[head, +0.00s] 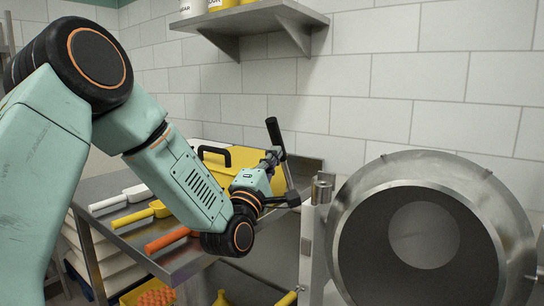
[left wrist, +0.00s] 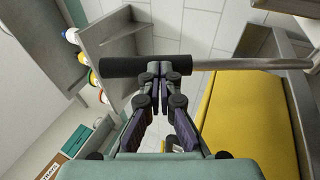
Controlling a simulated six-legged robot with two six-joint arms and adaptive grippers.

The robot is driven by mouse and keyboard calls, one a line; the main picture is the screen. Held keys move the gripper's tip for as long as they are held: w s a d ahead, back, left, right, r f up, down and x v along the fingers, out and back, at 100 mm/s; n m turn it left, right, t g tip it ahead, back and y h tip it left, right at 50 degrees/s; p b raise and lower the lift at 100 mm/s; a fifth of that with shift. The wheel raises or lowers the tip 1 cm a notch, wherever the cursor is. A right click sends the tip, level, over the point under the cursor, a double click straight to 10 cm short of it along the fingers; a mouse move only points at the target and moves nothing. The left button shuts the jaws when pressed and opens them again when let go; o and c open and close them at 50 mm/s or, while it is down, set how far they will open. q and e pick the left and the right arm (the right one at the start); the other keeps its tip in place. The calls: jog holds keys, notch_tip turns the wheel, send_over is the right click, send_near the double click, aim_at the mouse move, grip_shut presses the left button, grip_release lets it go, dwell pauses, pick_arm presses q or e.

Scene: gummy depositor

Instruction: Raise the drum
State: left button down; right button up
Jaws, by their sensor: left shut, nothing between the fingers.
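The drum (head: 360,205) is a large round steel vessel at the right of the head view, its wide mouth facing me. A lever with a black grip (head: 275,135) and a steel rod (head: 291,178) stands at its left side, tilted. My left gripper (head: 275,157) is at the grip, fingers shut and empty. In the left wrist view the shut fingertips (left wrist: 163,69) overlap the black grip (left wrist: 130,67), with the rod (left wrist: 250,64) running right. I cannot tell whether they touch it. My right gripper is not in view.
A steel table (head: 130,236) holds a white scoop (head: 136,192), a yellow scoop (head: 158,209), an orange scoop (head: 167,240) and a yellow box (head: 237,157) behind my left arm. A wall shelf (head: 262,17) with containers hangs above. Open space lies above the drum.

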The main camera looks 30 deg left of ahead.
aim_at(280, 144)
pick_arm(q)
jog(key=shift+w+d+r+m+g+h+p, duration=0.15)
jog(key=shift+w+r+g+p, duration=0.35)
jog(key=shift+w+r+p, duration=0.6)
jog(key=shift+w+a+r+m+g+h+p, duration=0.15)
jog(key=shift+w+r+g+p, duration=0.35)
jog(key=shift+p, duration=0.95)
jog(key=shift+w+d+f, duration=0.1)
jog(key=shift+w+f, duration=0.05)
jog(key=shift+w, duration=0.05)
jog(key=shift+f, duration=0.1)
